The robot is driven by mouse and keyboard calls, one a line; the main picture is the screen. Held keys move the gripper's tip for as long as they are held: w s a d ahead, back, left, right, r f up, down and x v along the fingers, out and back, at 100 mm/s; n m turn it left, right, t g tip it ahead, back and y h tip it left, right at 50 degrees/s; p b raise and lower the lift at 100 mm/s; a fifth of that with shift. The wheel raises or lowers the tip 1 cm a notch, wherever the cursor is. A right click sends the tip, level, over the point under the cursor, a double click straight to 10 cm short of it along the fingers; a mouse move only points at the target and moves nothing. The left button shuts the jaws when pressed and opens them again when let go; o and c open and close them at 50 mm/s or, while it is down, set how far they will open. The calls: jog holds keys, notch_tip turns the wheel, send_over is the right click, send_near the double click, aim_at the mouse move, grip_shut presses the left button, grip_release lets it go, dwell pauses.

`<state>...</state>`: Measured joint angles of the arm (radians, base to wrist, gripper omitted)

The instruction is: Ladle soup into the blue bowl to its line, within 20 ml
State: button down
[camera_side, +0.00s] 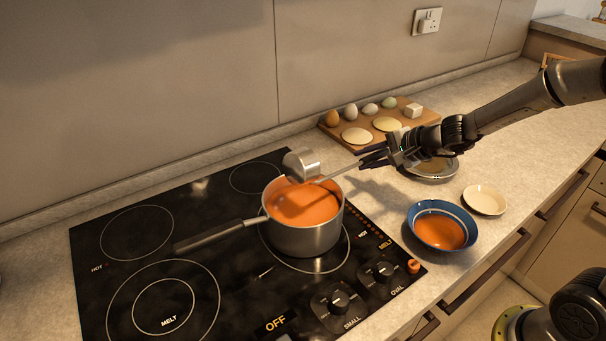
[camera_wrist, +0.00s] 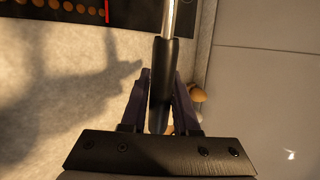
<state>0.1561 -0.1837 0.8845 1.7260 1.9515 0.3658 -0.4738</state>
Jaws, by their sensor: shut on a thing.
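My gripper (camera_side: 377,159) is shut on the handle of a metal ladle (camera_side: 301,165). In the wrist view, my gripper (camera_wrist: 160,85) closes around the dark ladle handle (camera_wrist: 161,75). The ladle's cup is tilted above the far rim of a steel pot (camera_side: 309,240); its inside is hidden. The pot holds orange soup (camera_side: 303,206) and stands on the hob. The blue bowl (camera_side: 413,226) is on the counter to the right of the hob with orange soup (camera_side: 439,231) in it. A pale ring shows on its inner wall above the soup.
A small cream dish (camera_side: 484,199) stands right of the blue bowl. A grey plate (camera_side: 432,175) lies behind it, under my arm. A wooden board (camera_side: 431,117) with eggs and rounds is by the wall. The pot's handle (camera_side: 222,235) points left over the black hob (camera_side: 90,245).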

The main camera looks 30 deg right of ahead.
jog(key=shift+a+f+m+y+b, duration=0.45)
jog(key=shift+f+y+b, duration=0.2)
jog(key=shift+b, duration=0.4)
dwell(0.9)
jog(key=shift+s+a+f+m+y, duration=0.1)
jog(key=shift+a+f+m+y, duration=0.3)
jog(key=shift+a+y, duration=0.2)
dwell(1.1)
jog(key=shift+s+a+f+m+y, duration=0.15)
jog(key=shift+a+m+y, duration=0.2)
jog(key=shift+a+y, duration=0.4)
dwell(1.2)
jog(key=shift+s+a+r+m+y, duration=0.15)
jog(key=shift+a+m+y, duration=0.1)
jog(key=shift+a, duration=0.35)
jog(key=shift+w+a+r+m+y, duration=0.15)
jog(key=shift+a+m+y, duration=0.1)
jog(key=shift+a, duration=0.3)
dwell(1.2)
